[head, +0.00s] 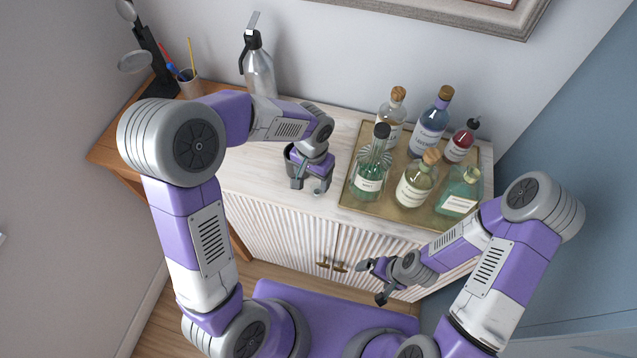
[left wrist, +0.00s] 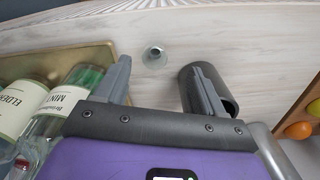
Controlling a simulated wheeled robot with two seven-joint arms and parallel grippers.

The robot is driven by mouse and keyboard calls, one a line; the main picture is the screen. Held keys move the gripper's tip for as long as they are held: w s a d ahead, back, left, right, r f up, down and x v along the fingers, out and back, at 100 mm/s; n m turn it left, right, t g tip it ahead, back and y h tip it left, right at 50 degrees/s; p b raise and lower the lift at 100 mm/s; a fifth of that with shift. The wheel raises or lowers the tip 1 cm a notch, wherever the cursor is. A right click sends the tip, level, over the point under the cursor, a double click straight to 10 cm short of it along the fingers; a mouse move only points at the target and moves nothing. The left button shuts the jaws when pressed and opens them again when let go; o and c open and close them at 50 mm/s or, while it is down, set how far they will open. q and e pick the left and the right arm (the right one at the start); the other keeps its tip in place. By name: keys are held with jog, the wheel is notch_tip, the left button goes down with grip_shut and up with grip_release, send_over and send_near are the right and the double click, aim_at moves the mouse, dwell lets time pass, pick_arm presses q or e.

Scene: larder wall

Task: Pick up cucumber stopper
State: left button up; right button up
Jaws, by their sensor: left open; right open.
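A small clear, round stopper-like piece (left wrist: 154,56) stands on the pale cabinet top in the left wrist view, and I take it for the cucumber stopper. No label on it can be read. In the head view it shows as a small pale spot (head: 318,191) by my left gripper. My left gripper (head: 311,184) points down over the cabinet top, open and empty. In the left wrist view its two fingers (left wrist: 160,70) are spread, with the stopper just beyond and between their tips. My right gripper (head: 374,281) is open and empty in front of the cabinet doors.
A dark cup (left wrist: 228,100) stands close to one left finger, which overlaps it in view. A gold tray (head: 347,196) with several bottles is to the right. The cabinet top (head: 262,181) left of the gripper is clear.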

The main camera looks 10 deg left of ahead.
aim_at(317, 189)
pick_arm(q)
jog(key=f, duration=0.5)
jog(key=shift+w+d+f+b, duration=0.2)
jog(key=shift+d+f+b, duration=0.05)
jog(key=shift+d+b, duration=0.1)
jog(key=shift+c, duration=0.2)
jog(key=c, duration=1.1)
